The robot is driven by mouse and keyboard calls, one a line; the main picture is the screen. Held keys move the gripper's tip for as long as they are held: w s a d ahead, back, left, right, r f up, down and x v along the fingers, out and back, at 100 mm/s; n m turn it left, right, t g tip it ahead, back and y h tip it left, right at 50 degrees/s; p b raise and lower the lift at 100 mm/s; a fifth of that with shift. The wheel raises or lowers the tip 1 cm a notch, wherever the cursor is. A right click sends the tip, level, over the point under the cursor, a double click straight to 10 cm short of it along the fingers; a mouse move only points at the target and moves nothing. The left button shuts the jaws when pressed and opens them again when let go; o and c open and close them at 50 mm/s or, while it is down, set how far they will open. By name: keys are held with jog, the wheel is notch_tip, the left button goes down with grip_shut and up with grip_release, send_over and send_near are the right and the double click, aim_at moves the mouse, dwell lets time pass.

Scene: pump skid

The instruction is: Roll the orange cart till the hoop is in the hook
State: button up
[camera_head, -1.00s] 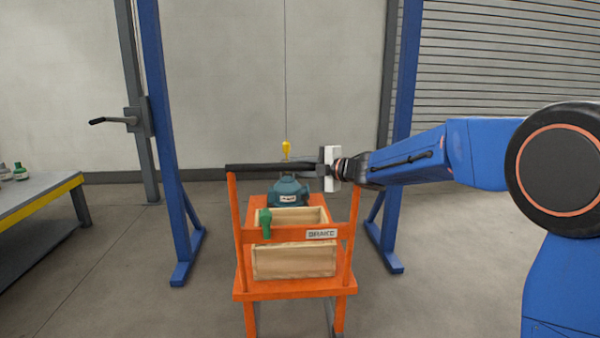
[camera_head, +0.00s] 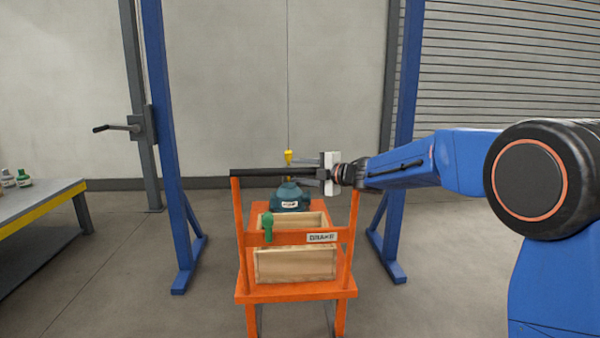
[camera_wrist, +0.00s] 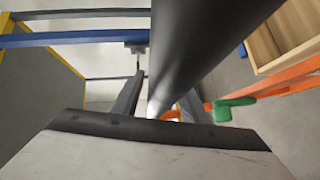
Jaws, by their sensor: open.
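The orange cart (camera_head: 295,291) stands ahead of me with a black push bar (camera_head: 270,173) across its top. A teal pump (camera_head: 290,197) sits on it behind a wooden box (camera_head: 295,265). The yellow hook (camera_head: 288,157) hangs on a thin cable, just above the pump in the picture. I cannot make out the hoop or whether it touches the hook. My gripper (camera_head: 316,173) is open at the right part of the push bar. In the wrist view the bar (camera_wrist: 205,45) runs between the spread fingers. A green brake lever (camera_head: 267,227) is on the cart's front rail.
Blue gantry posts (camera_head: 165,130) stand on both sides of the cart. A grey post with a crank handle (camera_head: 118,128) is to the left. A bench with a yellow edge (camera_head: 45,212) stands at far left, with small bottles on it. Floor around the cart is clear.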

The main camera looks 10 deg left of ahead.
jog(key=v, duration=1.7)
jog(key=shift+d, duration=0.2)
jog(key=shift+s+d+r, duration=0.1)
jog(key=d+r+m+t+h, duration=0.35)
jog(key=d+m+t, duration=0.2)
jog(key=d, duration=0.25)
jog(key=s+d+f+m+h, duration=0.3)
jog(key=s+d+m+h, duration=0.2)
jog(key=s+d+m, duration=0.3)
jog(key=s+d+f+m+h, duration=0.3)
jog(key=s+d+m+h, duration=0.3)
jog(key=d, duration=0.4)
jog(key=s+f+m+g, duration=0.2)
jog(key=s+f, duration=0.4)
jog(key=s, duration=0.4)
jog(key=s+d+f+m+g, duration=0.1)
jog(key=s+f+m+g, duration=0.2)
jog(key=s+f, duration=0.3)
jog(key=s+f+m+g, duration=0.3)
jog(key=s+f, duration=0.3)
jog(key=s, duration=0.8)
jog(key=shift+s+d+f+g, duration=0.15)
jog(key=shift+s+d+g, duration=0.2)
jog(key=shift+g, duration=0.3)
jog(key=shift+w+d+m+y, duration=0.1)
jog(key=shift+m+y, duration=0.15)
